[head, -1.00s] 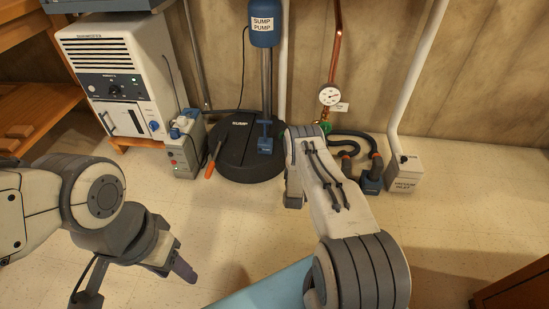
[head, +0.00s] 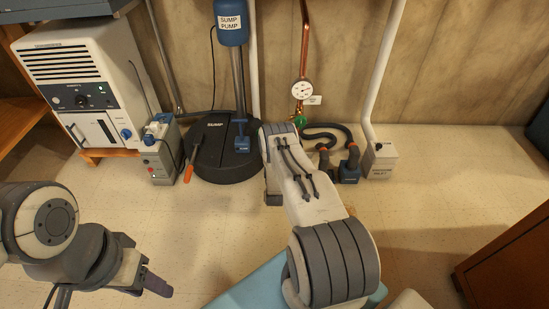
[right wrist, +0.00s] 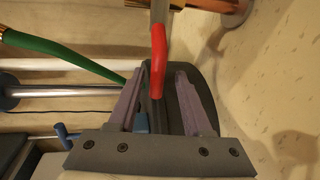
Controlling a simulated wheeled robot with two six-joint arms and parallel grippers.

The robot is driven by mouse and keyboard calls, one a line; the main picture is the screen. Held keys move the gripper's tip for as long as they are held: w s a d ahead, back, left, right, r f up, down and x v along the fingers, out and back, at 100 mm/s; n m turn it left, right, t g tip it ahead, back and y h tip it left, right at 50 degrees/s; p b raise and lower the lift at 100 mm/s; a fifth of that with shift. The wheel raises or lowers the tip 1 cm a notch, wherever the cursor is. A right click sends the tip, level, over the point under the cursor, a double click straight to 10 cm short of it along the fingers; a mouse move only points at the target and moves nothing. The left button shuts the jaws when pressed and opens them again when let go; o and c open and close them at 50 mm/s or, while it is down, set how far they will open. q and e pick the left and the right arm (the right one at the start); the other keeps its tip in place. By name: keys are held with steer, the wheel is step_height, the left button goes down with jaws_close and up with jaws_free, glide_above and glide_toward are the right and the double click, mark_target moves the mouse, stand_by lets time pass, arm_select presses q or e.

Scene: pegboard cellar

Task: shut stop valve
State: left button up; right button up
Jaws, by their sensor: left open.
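On the copper pipe (head: 305,40) by the back wall, a round gauge (head: 300,90) sits above a green valve part (head: 299,121). My right forearm reaches toward it in the head view and hides my right gripper there. In the right wrist view, a red-gripped lever (right wrist: 158,50) on a grey metal stem points between the fingers of my right gripper (right wrist: 163,70). The fingers stand apart, with a visible gap beside the red grip. Whether one finger touches it I cannot tell. My left gripper (head: 150,275) is open and empty over the floor at lower left.
A black sump lid (head: 225,155) with a blue pump (head: 230,20) stands left of my right arm. A dehumidifier (head: 80,85) and a small grey box (head: 160,160) are farther left. A vacuum inlet box (head: 381,162) stands right. A brown cabinet (head: 510,260) is at lower right.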

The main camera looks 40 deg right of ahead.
steer(key=shift+r, duration=0.1)
steer(key=shift+s+a+r+p, duration=0.15)
steer(key=shift+s+a+p, duration=0.1)
steer(key=shift+p, duration=0.1)
steer(key=p+v, duration=0.5)
steer(key=v, duration=0.4)
steer(key=shift+s+a, duration=0.2)
steer(key=shift+s, duration=0.1)
